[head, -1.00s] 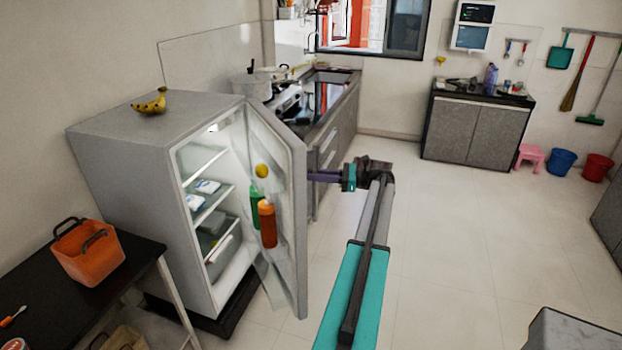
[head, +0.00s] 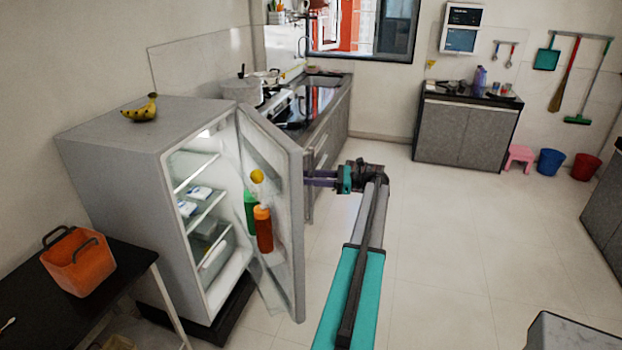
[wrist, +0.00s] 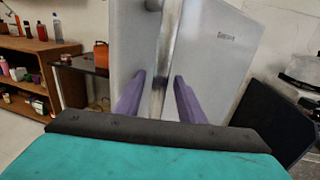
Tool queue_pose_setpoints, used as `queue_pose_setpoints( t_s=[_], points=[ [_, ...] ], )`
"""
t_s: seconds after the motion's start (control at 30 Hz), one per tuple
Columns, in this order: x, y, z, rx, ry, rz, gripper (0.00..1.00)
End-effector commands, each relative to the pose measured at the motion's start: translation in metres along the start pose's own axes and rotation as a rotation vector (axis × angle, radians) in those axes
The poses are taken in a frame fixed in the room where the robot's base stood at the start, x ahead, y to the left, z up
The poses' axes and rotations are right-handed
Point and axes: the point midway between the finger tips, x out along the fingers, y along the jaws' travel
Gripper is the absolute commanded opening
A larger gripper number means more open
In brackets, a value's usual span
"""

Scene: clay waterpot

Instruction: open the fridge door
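The grey fridge (head: 110,170) stands at the left in the head view. Its door (head: 280,180) is swung well open toward the right, showing lit shelves inside and bottles in the door. My gripper (head: 312,178) is on the outer side of the door, its fingertips partly hidden behind the door's edge. In the wrist view, the two purple fingers of my gripper (wrist: 157,88) are apart. The door's outer face (wrist: 220,50) fills the middle, and a vertical handle-like bar (wrist: 166,45) runs between the fingers. I cannot tell whether either finger touches it.
Bananas (head: 140,109) lie on top of the fridge. A dark table (head: 60,310) with an orange basket (head: 80,262) stands at the near left. The kitchen counter (head: 328,140) is behind the door. The floor (head: 450,230) to the right is clear.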

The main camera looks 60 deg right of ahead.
Motion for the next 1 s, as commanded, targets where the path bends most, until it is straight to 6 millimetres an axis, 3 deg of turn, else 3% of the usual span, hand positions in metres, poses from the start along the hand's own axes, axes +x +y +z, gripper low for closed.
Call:
queue_pose_setpoints(
  t_s=[0.37,1.0],
  points=[
    [-0.013,0.0,-0.002,0.0,0.001,0.0,0.36],
    [-0.108,-0.001,-0.003,-0.001,0.001,-0.001,0.36]
  ],
)
